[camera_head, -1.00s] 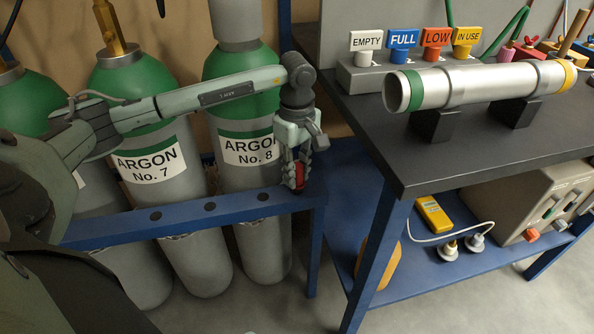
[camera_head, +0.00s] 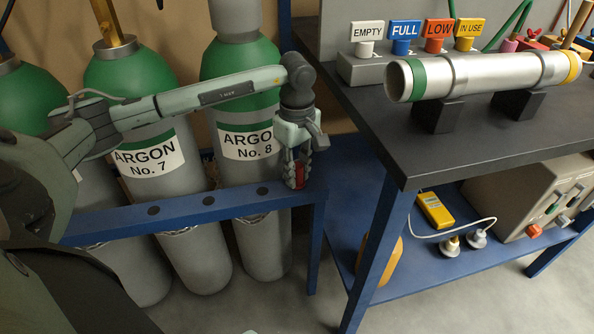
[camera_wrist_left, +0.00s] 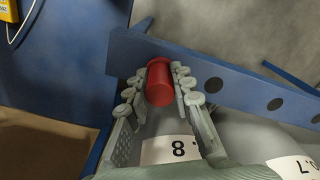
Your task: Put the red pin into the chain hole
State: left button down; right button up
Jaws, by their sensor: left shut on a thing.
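My left gripper (camera_head: 297,172) is shut on the red pin (camera_head: 299,175), close to the right end of the blue rail (camera_head: 225,204). In the left wrist view, the red pin (camera_wrist_left: 160,80) is clasped between the two jointed fingers of my left gripper (camera_wrist_left: 161,88), with the rail (camera_wrist_left: 135,50) behind it. Several round dark holes show along the rail, one of them (camera_wrist_left: 213,85) beside the gripper. Any hole directly under the pin is hidden, and I cannot tell whether the pin touches the rail. My right gripper is out of view.
Argon cylinders No. 7 (camera_head: 150,190) and No. 8 (camera_head: 249,180) stand behind the rail. A dark bench (camera_head: 480,135) at right carries a metal tube (camera_head: 480,78) on black blocks. A yellow meter (camera_head: 434,209) lies on the blue lower shelf (camera_head: 410,270).

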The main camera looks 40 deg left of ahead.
pick_arm(q)
jog(key=shift+f, duration=0.15)
jog(key=c, duration=1.2)
grip_release()
jog(key=shift+f, duration=0.1)
